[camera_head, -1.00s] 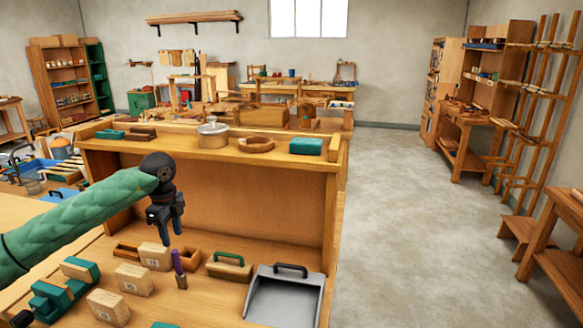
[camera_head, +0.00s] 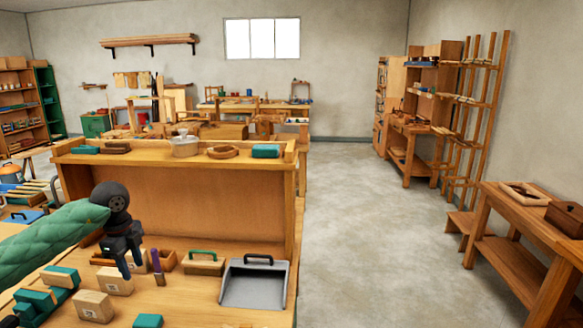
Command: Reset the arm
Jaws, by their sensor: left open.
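My left arm comes in from the left in a green quilted sleeve. My left gripper (camera_head: 127,262) hangs from its dark wrist, fingers down, open, with nothing visible between the fingers. It is above the workbench (camera_head: 190,308), in front of several wooden blocks. A pale block (camera_head: 92,306) and a purple-handled tool (camera_head: 157,265) show close to it in the picture. My right gripper is out of view.
Open floor (camera_head: 360,220) lies to the right.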

